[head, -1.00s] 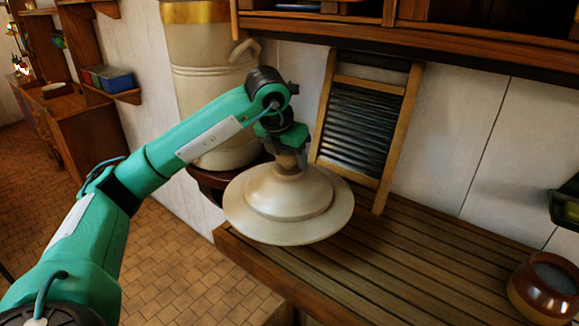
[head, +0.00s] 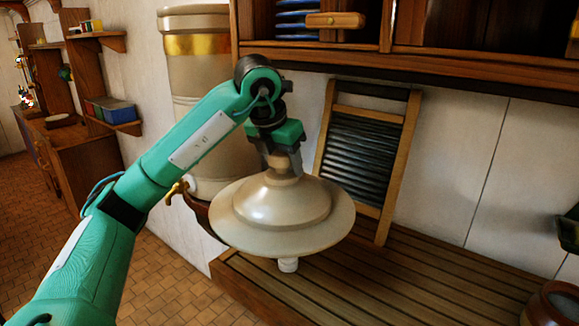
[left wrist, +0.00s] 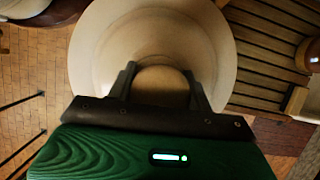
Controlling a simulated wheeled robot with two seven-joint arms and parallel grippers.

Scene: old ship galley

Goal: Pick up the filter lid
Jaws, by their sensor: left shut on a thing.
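The filter lid (head: 282,219) is a wide, cream, domed disc with a knob on top. My left gripper (head: 281,160) is shut on its knob from above and holds the lid in the air, roughly level, over the left end of the slatted counter. A small white piece (head: 288,265) shows below the lid's rim. In the left wrist view the lid (left wrist: 100,45) fills the middle, with the gripper's fingers (left wrist: 160,85) on either side of the knob. My right gripper is not in view.
A tall cream filter body (head: 203,110) with a gold band and brass tap (head: 176,190) stands behind the arm. A washboard (head: 368,160) leans on the wall. The slatted counter (head: 420,275) is mostly bare, with a brown pot (head: 552,303) at right. A cabinet overhangs.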

